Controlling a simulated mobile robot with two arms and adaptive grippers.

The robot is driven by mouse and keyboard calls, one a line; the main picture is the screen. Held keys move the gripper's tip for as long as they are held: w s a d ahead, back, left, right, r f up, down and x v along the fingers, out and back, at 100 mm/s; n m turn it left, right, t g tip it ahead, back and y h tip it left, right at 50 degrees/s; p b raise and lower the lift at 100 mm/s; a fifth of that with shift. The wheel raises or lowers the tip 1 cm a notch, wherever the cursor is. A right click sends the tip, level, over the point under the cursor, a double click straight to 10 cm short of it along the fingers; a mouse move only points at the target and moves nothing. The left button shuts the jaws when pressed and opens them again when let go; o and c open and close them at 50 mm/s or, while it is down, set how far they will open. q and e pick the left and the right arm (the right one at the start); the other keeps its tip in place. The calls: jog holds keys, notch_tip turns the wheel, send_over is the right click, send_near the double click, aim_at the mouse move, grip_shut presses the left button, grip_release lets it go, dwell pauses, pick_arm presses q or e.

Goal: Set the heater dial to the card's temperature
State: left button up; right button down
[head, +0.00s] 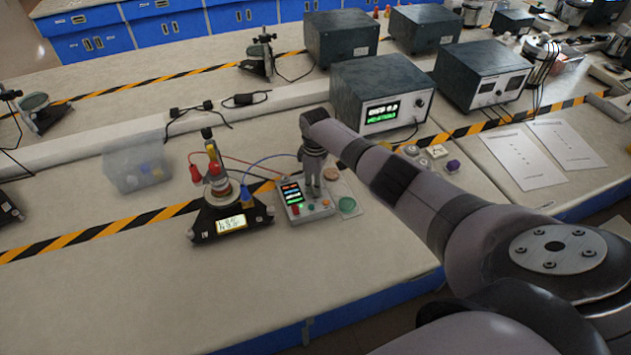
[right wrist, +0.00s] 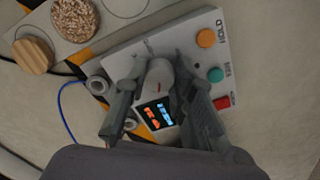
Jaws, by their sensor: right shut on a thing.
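The control box (head: 316,212) stands on the bench, with a small lit screen (head: 291,191) and coloured buttons. In the right wrist view its light panel (right wrist: 130,50) shows tilted. The screen (right wrist: 158,113) there has orange and blue digits, too blurred to read. The dial (right wrist: 159,76) is a pale round knob with a short red mark. My right gripper (head: 312,192) points down over the box; in the right wrist view its fingers (right wrist: 160,88) are shut on the dial from both sides. My left gripper is not in view. I cannot tell which paper is the card.
A clear bin (head: 137,180) is farther left. Grey instruments (head: 385,80) stand behind. Two paper sheets (head: 522,160) lie at the right. The front left bench is clear.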

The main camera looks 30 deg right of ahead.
jog(key=m+p, duration=0.1)
jog(key=m, duration=0.5)
jog(key=shift+a+r+m+p, duration=0.1)
jog(key=shift+m+p, duration=0.2)
jog(key=m+p, duration=0.1)
jog(key=m, duration=0.9)
jog(key=shift+w+m+p, duration=0.1)
jog(key=shift+m+p, duration=0.25)
jog(key=shift+m, duration=0.05)
jog(key=m, duration=0.4)
jog(key=shift+m, duration=0.3)
jog(key=c, duration=1.3)
grip_release()
jog(key=shift+c, duration=0.2)
notch_tip(320, 180, up, 12)
